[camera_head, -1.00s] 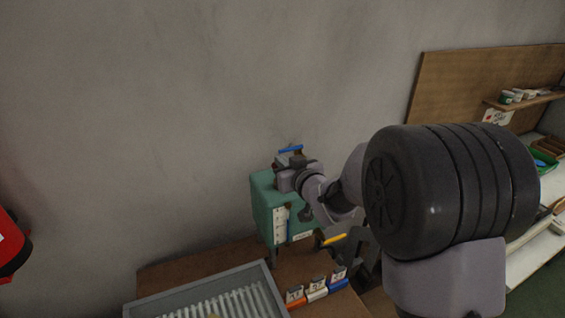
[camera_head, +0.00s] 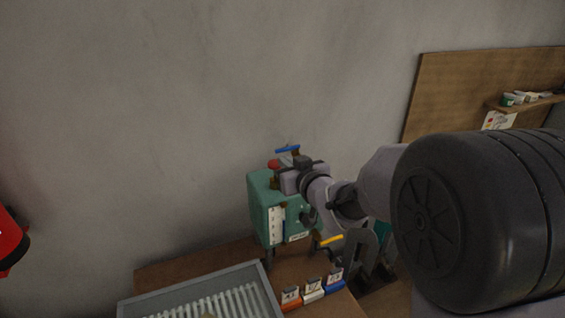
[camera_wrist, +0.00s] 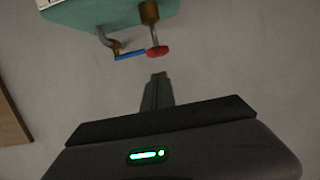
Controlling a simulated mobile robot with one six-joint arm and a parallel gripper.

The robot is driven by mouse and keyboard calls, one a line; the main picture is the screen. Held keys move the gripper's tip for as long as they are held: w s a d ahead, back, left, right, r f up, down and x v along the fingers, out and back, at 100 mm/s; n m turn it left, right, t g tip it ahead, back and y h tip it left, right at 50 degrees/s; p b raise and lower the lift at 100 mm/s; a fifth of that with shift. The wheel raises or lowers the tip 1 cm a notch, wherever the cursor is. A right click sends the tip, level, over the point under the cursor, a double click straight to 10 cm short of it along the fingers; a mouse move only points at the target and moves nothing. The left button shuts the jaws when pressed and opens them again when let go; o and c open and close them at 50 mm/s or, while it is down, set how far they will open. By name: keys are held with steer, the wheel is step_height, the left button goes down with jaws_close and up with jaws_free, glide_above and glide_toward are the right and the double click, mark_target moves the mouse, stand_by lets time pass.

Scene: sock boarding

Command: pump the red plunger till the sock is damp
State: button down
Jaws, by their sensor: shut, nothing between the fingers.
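The red plunger knob (camera_head: 274,164) stands above the green box (camera_head: 264,205). In the wrist view the red knob (camera_wrist: 158,51) sits on a thin rod that comes out of a brass collar (camera_wrist: 149,12). My gripper (camera_wrist: 158,76) is shut and empty, and its fingertips point toward the knob with a gap between them in the picture. In the head view my gripper's body is beside the knob, on its right, and its fingertips are hard to make out. I cannot make out a sock in either view.
A blue handle (camera_head: 288,149) on a bent pipe is close to the knob. A grey ribbed tray (camera_head: 150,307) and several labelled coloured blocks (camera_head: 313,292) are in front of the box on the brown table. A yellow handle (camera_head: 331,240) juts out at the box's right. The wall is behind.

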steer(key=v, duration=0.5)
steer(key=shift+s+a, duration=0.15)
steer(key=shift+s, duration=0.05)
